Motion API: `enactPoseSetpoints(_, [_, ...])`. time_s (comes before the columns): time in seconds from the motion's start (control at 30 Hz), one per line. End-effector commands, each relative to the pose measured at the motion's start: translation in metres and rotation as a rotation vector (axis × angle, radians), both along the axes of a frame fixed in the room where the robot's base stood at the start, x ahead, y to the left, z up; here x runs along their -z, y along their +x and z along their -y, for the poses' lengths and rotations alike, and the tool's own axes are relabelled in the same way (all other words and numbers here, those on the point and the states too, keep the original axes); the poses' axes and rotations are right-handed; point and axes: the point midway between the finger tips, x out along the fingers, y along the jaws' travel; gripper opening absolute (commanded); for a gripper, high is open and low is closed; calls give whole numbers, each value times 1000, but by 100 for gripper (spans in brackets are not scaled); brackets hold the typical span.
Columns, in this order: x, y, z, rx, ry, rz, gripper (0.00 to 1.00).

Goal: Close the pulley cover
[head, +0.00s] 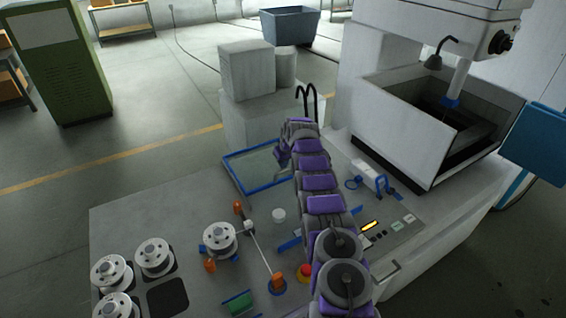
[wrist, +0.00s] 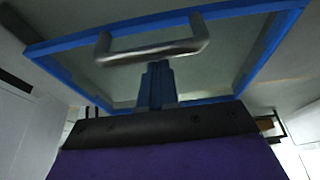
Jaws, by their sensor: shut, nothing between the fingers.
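In the head view my arm hides the panel's right side, and the fingers cannot be made out clearly.
A machine tank (head: 400,135) rises at right. Grey boxes (head: 246,72) stand behind the panel.

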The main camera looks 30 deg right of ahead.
Motion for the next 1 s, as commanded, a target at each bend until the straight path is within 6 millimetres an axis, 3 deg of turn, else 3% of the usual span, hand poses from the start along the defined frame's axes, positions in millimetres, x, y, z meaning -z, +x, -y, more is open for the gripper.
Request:
enactPoseSetpoints(0.3, [1,-1,10,4,7,6,0])
enactPoseSetpoints(0.73, [-3,-11,-1,4,-4,-1,0])
enactPoseSetpoints(1.0, [2,-19,5,4,6,0,0])
